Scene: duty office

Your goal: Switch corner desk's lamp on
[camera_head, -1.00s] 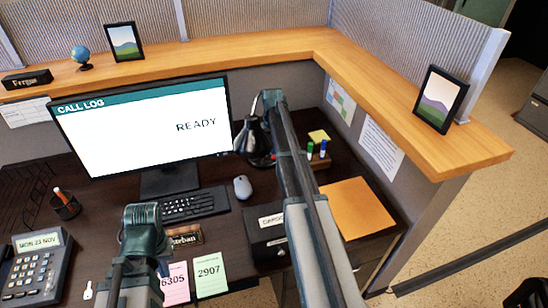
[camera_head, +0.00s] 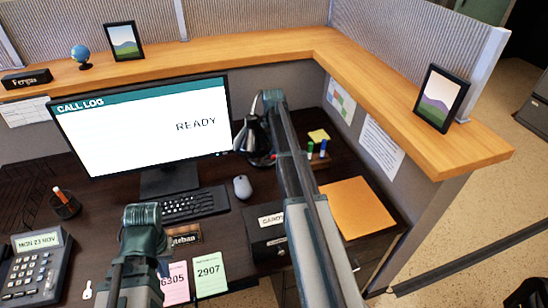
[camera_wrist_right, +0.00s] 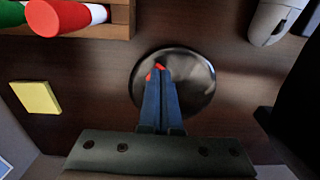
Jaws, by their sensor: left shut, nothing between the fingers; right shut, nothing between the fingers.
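The desk lamp (camera_head: 251,137) is dark, with a black shade and a round base, right of the monitor. No glow shows from it. My right arm hides part of it in the head view. In the right wrist view, its round shiny base (camera_wrist_right: 196,78) lies below my right gripper (camera_wrist_right: 158,72). The right gripper's blue fingers are shut and empty, their tips over the base. Small red spots show at the tips; I cannot tell whether they touch the base. My left gripper (camera_head: 164,269) is shut at the desk's front, mostly hidden by its own arm.
A monitor (camera_head: 145,127), keyboard (camera_head: 195,204) and mouse (camera_head: 242,187) stand left of the lamp. A marker holder (camera_head: 320,161) with markers and a yellow note pad (camera_head: 319,136) are right of it. A raised wooden ledge (camera_head: 390,98) borders the desk.

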